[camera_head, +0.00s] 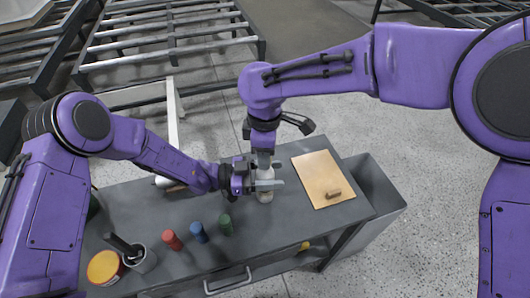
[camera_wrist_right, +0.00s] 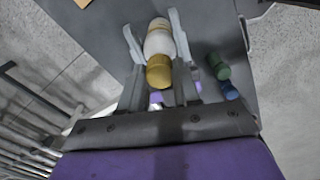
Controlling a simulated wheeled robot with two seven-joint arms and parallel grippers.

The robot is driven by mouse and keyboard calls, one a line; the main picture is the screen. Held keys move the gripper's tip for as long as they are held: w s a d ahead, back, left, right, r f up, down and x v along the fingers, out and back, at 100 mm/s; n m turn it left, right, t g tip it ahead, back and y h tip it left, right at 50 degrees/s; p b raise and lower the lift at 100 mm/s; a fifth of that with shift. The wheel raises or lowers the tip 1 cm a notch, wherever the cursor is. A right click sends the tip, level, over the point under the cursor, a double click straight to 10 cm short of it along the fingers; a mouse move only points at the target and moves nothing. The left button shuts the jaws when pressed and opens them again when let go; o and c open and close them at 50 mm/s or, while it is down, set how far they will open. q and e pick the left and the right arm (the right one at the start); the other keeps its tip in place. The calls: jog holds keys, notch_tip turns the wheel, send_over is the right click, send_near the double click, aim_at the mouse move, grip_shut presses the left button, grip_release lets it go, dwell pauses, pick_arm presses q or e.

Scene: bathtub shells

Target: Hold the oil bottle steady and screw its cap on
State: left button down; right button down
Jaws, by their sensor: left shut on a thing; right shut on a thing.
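The oil bottle (camera_head: 265,195) stands upright on the dark table, white and mostly hidden by my grippers in the head view. My left gripper (camera_head: 270,184) comes in from the left and is shut on the bottle body. My right gripper (camera_head: 264,160) points down from above and is shut on the cap, with dark fingers at both sides. The thread is hidden, so I cannot tell how tightly the cap sits.
Red (camera_head: 172,240), blue (camera_head: 199,233) and green (camera_head: 225,224) small bottles stand left of the oil bottle. A grey cup (camera_head: 142,260) and a yellow-lidded tub (camera_head: 104,267) are at the front left. A tan board (camera_head: 318,175) with a brown piece (camera_head: 333,195) lies right.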

jog(key=m, duration=0.5)
jog(key=c, duration=0.8)
grip_release()
jog(key=shift+r, duration=2.25)
jog(key=shift+c, duration=0.4)
